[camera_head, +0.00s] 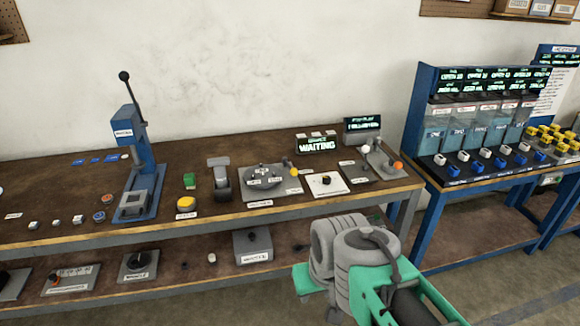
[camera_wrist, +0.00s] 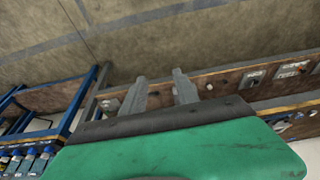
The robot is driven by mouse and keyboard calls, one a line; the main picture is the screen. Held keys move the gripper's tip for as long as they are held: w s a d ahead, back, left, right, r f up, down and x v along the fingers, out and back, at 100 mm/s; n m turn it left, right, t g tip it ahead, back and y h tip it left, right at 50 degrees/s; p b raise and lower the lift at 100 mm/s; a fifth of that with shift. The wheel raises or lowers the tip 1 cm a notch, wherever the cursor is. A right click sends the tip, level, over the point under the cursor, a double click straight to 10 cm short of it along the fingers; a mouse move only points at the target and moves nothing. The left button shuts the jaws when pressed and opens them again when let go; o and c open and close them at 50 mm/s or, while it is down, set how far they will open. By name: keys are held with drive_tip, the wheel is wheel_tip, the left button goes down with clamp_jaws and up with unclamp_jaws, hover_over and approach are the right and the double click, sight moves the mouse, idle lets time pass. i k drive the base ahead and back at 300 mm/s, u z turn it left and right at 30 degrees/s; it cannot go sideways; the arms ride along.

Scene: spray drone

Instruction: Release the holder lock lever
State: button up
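A grey round holder (camera_head: 263,177) sits on a flat plate on the brown workbench. A short lever with a yellow tip (camera_head: 294,171) stands at its right side. Another fixture to the right has a lever with an orange ball (camera_head: 397,166) and a white ball. I cannot read the labels well enough to tell which one is the holder lock lever. My gripper (camera_wrist: 160,86) shows in the wrist view with its two grey fingers apart and nothing between them. In the head view my arm is in front of the bench, away from both levers; the fingers cannot be made out there.
A blue press (camera_head: 137,160) with a tall handle stands on the left of the workbench (camera_head: 60,180). A yellow button (camera_head: 187,203) and a small display reading "WAITING" (camera_head: 317,144) are also on it. A lower shelf holds several devices. A blue dispenser rack (camera_head: 425,105) stands right.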

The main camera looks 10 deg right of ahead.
sight(294, 172)
drive_tip(key=z, duration=0.3)
drive_tip(key=i, duration=1.35)
drive_tip(key=u, duration=2.4)
